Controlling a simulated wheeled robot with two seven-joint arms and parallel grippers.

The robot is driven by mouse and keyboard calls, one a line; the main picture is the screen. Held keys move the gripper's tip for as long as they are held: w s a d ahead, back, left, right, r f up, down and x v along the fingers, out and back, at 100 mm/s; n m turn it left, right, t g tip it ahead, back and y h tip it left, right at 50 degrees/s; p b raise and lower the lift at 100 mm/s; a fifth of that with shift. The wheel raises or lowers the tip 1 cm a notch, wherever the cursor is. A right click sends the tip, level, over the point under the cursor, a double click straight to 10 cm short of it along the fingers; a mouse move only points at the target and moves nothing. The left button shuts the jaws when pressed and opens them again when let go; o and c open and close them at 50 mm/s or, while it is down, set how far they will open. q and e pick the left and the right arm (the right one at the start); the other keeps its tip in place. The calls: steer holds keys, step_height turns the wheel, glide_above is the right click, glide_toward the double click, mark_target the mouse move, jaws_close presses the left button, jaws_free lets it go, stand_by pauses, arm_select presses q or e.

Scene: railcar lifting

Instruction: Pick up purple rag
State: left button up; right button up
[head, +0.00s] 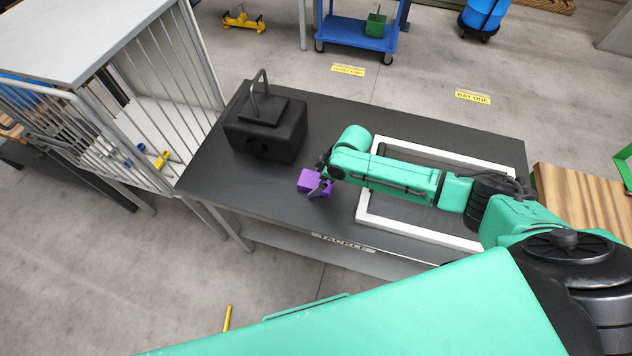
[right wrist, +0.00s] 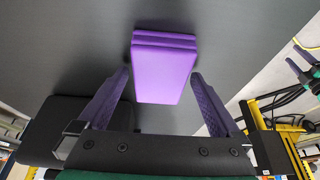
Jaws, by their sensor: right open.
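The purple rag (head: 309,181) is a folded block lying on the dark table (head: 216,180), near its front edge and left of the white frame. It also shows in the right wrist view (right wrist: 163,68), at top centre. My right gripper (head: 324,184) is at the rag in the head view, and one finger overlaps it in the picture. In the right wrist view my right gripper (right wrist: 160,90) has its fingers spread wide, with the rag's near end between their tips and gaps on both sides. My left gripper is not in view.
A black case with a raised handle (head: 265,128) stands on the table behind and left of the rag. A white rectangular frame (head: 420,230) lies to the right, under my right arm. A barred cage (head: 170,90) adjoins the table's left side. Bare tabletop lies left of the rag.

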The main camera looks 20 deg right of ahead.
mark_target(318, 181)
steer(key=c, duration=1.2)
step_height(318, 181, up, 21)
steer(key=shift+f+b, duration=0.2)
steer(key=shift+b, duration=0.95)
